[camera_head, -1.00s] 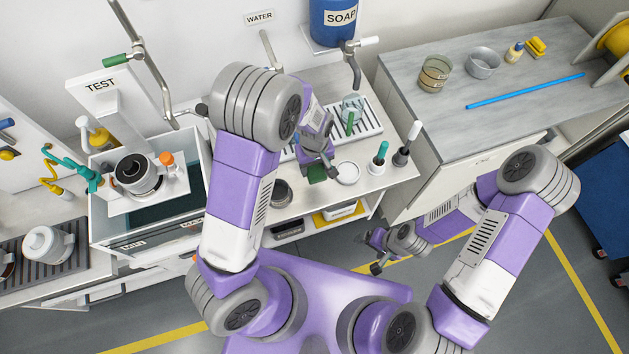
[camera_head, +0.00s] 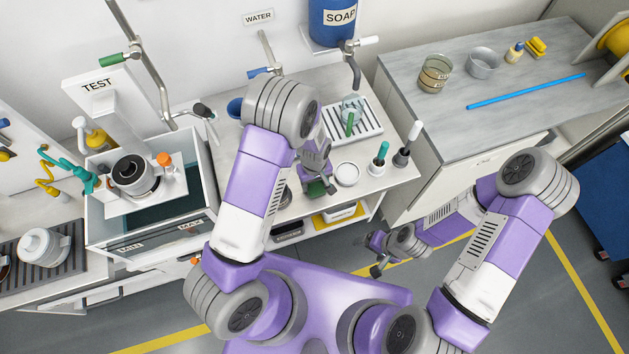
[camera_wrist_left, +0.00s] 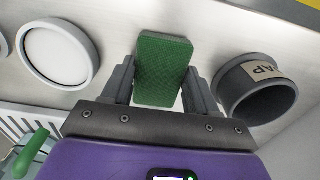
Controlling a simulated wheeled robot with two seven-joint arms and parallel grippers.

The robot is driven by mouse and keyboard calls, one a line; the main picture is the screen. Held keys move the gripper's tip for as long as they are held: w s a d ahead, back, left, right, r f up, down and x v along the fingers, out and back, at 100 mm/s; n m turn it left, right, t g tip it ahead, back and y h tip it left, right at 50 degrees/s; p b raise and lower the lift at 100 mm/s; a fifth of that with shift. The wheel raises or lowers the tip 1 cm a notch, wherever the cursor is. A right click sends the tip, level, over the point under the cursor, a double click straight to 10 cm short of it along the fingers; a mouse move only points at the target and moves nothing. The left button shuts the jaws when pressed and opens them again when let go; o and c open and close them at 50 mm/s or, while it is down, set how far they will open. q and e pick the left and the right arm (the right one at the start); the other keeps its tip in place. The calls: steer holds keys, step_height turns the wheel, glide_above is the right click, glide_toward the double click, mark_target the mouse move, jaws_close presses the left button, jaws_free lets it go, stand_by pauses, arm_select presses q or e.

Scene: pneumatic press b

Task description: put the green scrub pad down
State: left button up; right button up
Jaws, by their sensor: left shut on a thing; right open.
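The green scrub pad (camera_wrist_left: 162,68) sits between the two fingers of my left gripper (camera_wrist_left: 160,85), which is shut on it. In the head view the pad (camera_head: 316,188) shows below my left gripper (camera_head: 316,170), near the front edge of the counter. I cannot tell whether the pad touches the counter top. My right gripper (camera_head: 378,255) is open and empty, out in front of the counter above the floor.
A white round dish (camera_head: 347,174) lies right of the pad; a grey cup labelled AP (camera_wrist_left: 255,88) stands on its other side. Two brushes (camera_head: 379,160) stand further right. A drain rack (camera_head: 366,128) lies behind.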

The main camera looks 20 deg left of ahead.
mark_target(314, 184)
arm_select(q)
steer(key=shift+f, duration=0.2)
steer(key=o, duration=1.1)
steer(key=shift+r, duration=0.25)
step_height(314, 184, up, 12)
steer(key=shift+p, duration=0.9)
steer(key=shift+s+f, duration=0.1)
